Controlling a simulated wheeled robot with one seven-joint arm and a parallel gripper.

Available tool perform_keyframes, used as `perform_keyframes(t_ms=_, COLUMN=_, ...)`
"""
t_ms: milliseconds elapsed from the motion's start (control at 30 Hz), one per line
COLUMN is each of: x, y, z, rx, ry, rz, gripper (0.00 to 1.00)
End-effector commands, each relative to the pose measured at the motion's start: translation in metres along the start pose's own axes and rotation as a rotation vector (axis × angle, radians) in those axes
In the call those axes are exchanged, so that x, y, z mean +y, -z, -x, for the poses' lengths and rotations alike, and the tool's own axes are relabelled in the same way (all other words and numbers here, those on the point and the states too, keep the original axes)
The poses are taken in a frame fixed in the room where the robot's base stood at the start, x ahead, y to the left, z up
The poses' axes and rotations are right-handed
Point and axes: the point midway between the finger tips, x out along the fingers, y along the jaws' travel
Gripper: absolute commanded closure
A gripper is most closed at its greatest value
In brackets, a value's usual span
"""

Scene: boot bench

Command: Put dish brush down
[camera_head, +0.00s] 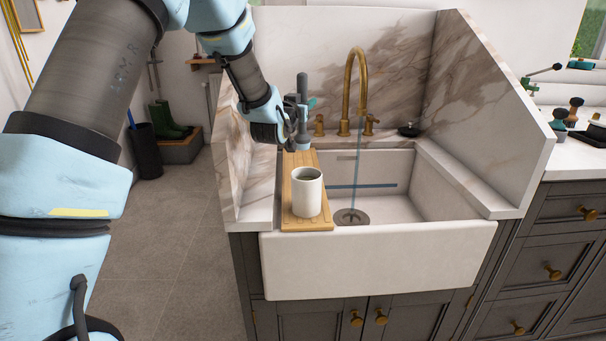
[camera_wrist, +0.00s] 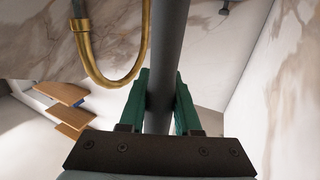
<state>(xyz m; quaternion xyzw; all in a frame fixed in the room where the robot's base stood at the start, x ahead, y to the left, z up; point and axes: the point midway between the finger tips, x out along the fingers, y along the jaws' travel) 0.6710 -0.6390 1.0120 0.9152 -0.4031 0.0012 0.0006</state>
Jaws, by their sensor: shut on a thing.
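The dish brush (camera_head: 302,86) has a dark grey handle and stands about upright at the back of the wooden board, left of the tap. My gripper (camera_head: 300,112) is shut on its handle. In the wrist view the green fingers of my gripper (camera_wrist: 162,78) press on both sides of the grey handle (camera_wrist: 167,40). The brush's lower end shows pale blue-grey close above the board's far part; I cannot tell whether it touches.
The wooden board (camera_head: 296,224) lies across the sink's left side and bears a white mug (camera_head: 307,196) at its near end. The brass tap (camera_head: 363,75) runs water into the white sink (camera_head: 380,245). Marble walls flank it. A dark stopper (camera_head: 409,131) sits behind right.

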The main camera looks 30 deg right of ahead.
Motion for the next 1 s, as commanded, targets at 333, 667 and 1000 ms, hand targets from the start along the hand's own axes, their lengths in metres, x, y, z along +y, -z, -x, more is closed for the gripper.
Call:
perform_keyframes(t_ms=333, x=0.000, y=-0.050, z=0.000, rx=-0.003, ry=0.000, rz=0.000, gripper=1.00)
perform_keyframes(t_ms=667, x=0.000, y=-0.090, z=0.000, rx=-0.004, ry=0.000, rz=0.000, gripper=1.00)
perform_keyframes(t_ms=1000, x=0.000, y=-0.094, z=0.001, rx=-0.002, ry=0.000, rz=0.000, gripper=1.00)
